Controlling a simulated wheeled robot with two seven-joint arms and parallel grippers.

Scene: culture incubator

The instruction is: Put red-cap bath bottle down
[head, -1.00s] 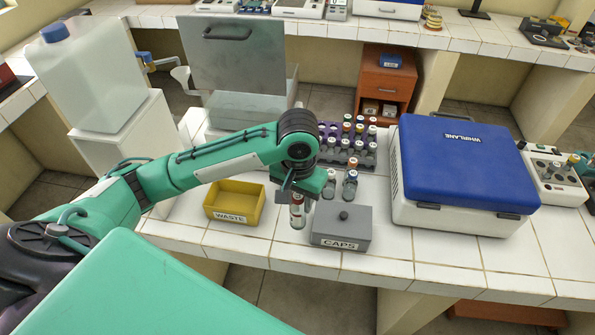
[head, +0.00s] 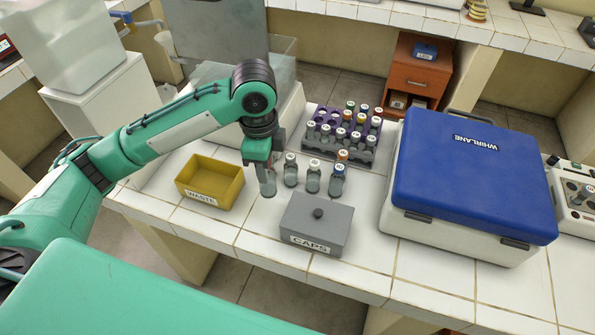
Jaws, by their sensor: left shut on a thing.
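My left gripper (head: 262,158) points down and is shut on a small clear bottle (head: 268,185), which is upright. The gripper's fingers hide most of its top; only a little red shows there. The bottle's base is at or very close to the white tiled bench (head: 235,224); I cannot tell whether it touches. It is right of the yellow waste bin and left of a loose white-capped bottle (head: 290,170). My right gripper is not in view.
The yellow waste bin (head: 208,196), grey caps box (head: 316,222) and blue-lidded Whirlane machine (head: 475,170) surround this area.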

